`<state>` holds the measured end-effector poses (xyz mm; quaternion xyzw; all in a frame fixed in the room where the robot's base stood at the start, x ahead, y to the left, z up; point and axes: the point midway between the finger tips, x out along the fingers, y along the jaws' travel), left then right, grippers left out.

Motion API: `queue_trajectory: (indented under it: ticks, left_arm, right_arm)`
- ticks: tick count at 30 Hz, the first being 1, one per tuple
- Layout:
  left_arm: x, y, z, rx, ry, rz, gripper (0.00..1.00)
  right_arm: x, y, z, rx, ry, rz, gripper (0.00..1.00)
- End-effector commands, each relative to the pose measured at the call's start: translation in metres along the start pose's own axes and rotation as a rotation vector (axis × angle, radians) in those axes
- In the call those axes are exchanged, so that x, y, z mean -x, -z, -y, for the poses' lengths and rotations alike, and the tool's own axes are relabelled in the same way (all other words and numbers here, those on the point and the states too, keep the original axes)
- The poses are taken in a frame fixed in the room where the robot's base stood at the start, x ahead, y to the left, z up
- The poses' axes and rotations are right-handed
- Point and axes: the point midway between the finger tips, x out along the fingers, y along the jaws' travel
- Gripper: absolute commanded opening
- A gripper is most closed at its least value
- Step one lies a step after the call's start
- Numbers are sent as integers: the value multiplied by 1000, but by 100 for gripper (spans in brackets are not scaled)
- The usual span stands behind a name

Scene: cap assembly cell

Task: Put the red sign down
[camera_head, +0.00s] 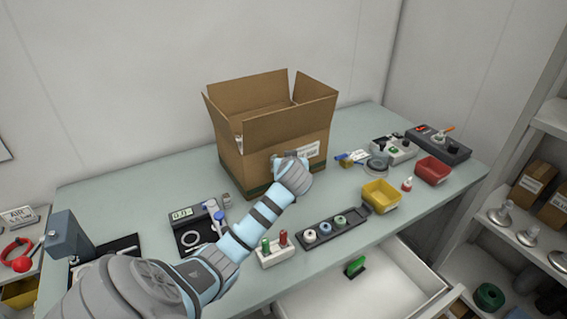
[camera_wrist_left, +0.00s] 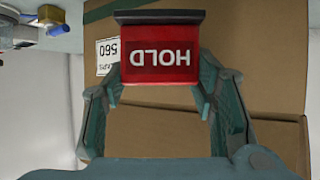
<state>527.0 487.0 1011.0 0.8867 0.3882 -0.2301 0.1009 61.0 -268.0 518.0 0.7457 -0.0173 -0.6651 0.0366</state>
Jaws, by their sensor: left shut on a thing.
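The red sign (camera_wrist_left: 160,66) with the word HOLD, upside down in the left wrist view, sits between the fingers of my left gripper (camera_wrist_left: 160,88). The gripper is shut on it. A dark strip runs along the sign's edge. In the head view my left gripper (camera_head: 291,160) is in front of the open cardboard box, over the table (camera_head: 345,205). The sign is hidden there, and I cannot tell whether it touches the table or the box. My right gripper is in neither view.
The open cardboard box (camera_head: 232,170) stands close behind the gripper. A yellow bin (camera_head: 381,196), a red bin (camera_head: 433,170) and a tray of spools (camera_head: 345,240) stand to the right. A drawer (camera_head: 400,290) is open in front. Some tabletop right of the box is clear.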

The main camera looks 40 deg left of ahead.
Motion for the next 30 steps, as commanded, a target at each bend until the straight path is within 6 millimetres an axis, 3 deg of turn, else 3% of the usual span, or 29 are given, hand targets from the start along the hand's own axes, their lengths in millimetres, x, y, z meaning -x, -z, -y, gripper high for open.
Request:
queue_trajectory:
  ticks: [9, 21, 30]
  left_arm:
    - [6, -7, 22, 213, 396, 0, 14]
    - [-34, -81, 24, 218, 410, -2, 14]
    - [-38, -88, 24, 220, 407, -5, 14]
  right_arm:
    - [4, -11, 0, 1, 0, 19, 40]
    - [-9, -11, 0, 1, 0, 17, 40]
    - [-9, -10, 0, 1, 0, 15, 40]
